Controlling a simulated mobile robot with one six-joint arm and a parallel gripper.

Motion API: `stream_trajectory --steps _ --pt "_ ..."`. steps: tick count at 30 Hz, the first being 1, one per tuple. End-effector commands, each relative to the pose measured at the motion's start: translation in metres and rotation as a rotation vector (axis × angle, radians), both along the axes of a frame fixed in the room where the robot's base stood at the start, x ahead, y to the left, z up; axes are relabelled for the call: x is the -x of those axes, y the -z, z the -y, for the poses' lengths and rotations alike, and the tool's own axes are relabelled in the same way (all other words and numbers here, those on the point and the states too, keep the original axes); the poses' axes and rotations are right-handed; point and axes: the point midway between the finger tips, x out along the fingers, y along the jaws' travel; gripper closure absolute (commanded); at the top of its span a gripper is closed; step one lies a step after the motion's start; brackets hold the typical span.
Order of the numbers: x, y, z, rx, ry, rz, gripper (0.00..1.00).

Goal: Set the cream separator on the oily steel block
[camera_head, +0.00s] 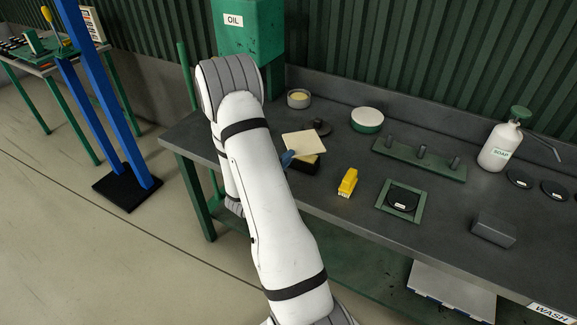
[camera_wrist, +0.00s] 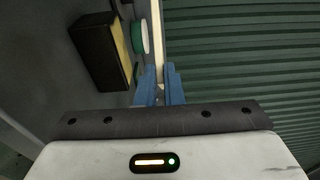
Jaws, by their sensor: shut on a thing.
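A thin, square cream separator (camera_head: 305,142) is held level above the bench, and it shows edge-on in the wrist view (camera_wrist: 158,42). My gripper (camera_head: 287,158) is shut on its near left edge, with blue fingers on both faces in the wrist view (camera_wrist: 160,78). A plain grey block (camera_head: 494,229), which looks like the steel block, lies on the bench to the right, well apart from my gripper. Nothing stands on it; oil on it cannot be made out.
A dark block with a yellowish top (camera_wrist: 98,52) sits below the separator. A yellow object (camera_head: 348,182), a green square with a black disc (camera_head: 403,200), a pegged green rack (camera_head: 420,158), a round tin (camera_head: 367,120) and a soap bottle (camera_head: 498,148) stand between and behind.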

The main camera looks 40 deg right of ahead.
Motion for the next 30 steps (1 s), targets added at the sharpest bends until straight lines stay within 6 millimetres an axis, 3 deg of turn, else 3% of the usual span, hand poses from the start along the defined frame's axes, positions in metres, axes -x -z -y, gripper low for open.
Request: stream_trajectory --steps 3,8,30 --pt "0.000 0.019 0.000 0.000 -0.001 -0.003 1.00" --pt "0.000 0.034 -0.001 -0.001 -0.002 -0.001 1.00" --pt "-0.001 0.047 -0.001 0.000 -0.003 0.000 1.00"
